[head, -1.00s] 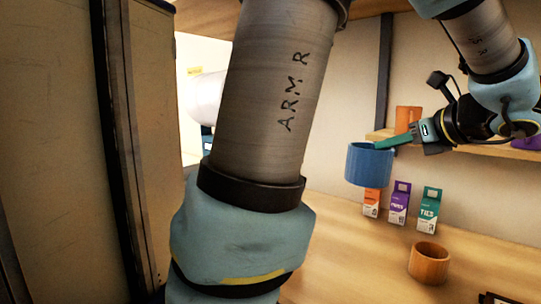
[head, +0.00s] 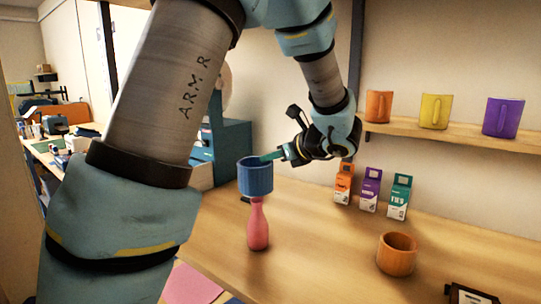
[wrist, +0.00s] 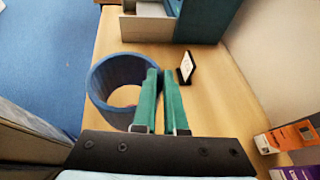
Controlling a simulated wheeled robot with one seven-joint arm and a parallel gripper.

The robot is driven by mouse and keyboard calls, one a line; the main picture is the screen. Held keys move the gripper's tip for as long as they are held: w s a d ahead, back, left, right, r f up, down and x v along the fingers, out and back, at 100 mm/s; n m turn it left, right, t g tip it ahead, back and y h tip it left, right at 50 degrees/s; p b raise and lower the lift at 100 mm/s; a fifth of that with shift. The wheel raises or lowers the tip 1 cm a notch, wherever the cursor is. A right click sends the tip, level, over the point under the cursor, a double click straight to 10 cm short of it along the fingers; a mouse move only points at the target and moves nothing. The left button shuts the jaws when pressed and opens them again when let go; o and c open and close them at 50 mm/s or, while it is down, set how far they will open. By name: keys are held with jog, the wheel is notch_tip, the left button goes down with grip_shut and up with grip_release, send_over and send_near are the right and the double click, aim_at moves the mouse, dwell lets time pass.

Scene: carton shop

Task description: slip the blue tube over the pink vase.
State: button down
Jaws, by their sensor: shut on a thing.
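The blue tube (head: 256,178) is held upright in the air, open at both ends. The pink vase (head: 258,228) stands upright on the table; in the head view its neck shows directly below the tube. I cannot tell whether the neck's tip is inside the tube. My gripper (head: 268,156) is shut on the tube's wall near the rim, coming from the right. In the wrist view the green fingers (wrist: 160,88) pinch the right side of the tube (wrist: 103,78), and table wood shows through the bore, with a small pinkish patch low in it.
An orange cup (head: 396,256) and several small cartons (head: 369,190) stand to the right on the table. A shelf (head: 450,138) with mugs hangs on the wall. A teal box (head: 232,150) stands behind left. A small dark stand (wrist: 186,67) shows beyond the fingers. Table around the vase is clear.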

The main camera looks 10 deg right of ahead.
jog(key=shift+s+d+f+b, duration=0.1)
jog(key=shift+f+b, duration=6.2)
jog(key=shift+f, duration=2.6)
jog(key=c, duration=0.9)
grip_release()
notch_tip(320, 180, up, 10)
jog(key=p, duration=0.8)
jog(key=shift+r, duration=0.1)
